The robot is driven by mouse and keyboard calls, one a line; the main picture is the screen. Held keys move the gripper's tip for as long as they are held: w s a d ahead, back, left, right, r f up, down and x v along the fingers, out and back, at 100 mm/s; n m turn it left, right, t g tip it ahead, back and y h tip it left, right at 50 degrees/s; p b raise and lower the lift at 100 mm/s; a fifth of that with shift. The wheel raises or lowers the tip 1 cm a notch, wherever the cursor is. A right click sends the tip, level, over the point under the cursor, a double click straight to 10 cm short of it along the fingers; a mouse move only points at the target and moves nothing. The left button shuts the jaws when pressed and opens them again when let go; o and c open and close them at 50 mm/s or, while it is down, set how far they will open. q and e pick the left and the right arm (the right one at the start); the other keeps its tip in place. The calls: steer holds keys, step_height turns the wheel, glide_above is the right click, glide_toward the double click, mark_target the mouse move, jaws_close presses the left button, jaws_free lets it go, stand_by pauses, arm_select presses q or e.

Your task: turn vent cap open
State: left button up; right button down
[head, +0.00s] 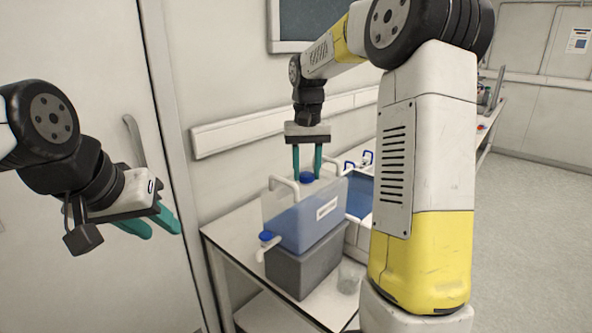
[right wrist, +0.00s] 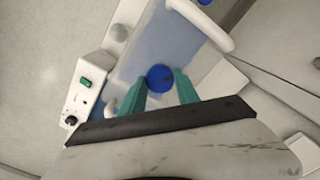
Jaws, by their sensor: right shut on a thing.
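A translucent container with blue liquid (head: 305,228) stands on a grey block (head: 300,272) on the white table. Its round blue vent cap (head: 306,177) is on top, beside the white handle. My right gripper (head: 306,172) points straight down from above, one teal finger on each side of the cap. In the right wrist view the cap (right wrist: 160,78) sits between the tips of my right gripper (right wrist: 160,92), which is shut on it. My left gripper (head: 150,226) is at the far left, away from the container, with its fingers apart and empty.
A spigot with a blue knob (head: 267,237) sticks out low on the container's left side. A clear beaker (head: 349,276) stands at its right on the table (head: 235,232). A box with a green switch (right wrist: 86,84) shows in the wrist view.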

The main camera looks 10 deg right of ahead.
mark_target(307, 174)
steer(key=n, duration=1.1)
steer(key=shift+n, duration=0.4)
stand_by(0.3)
steer(key=c, duration=0.9)
jaws_free()
steer(key=shift+r, duration=0.1)
step_height(307, 174, up, 7)
steer(key=shift+r, duration=0.3)
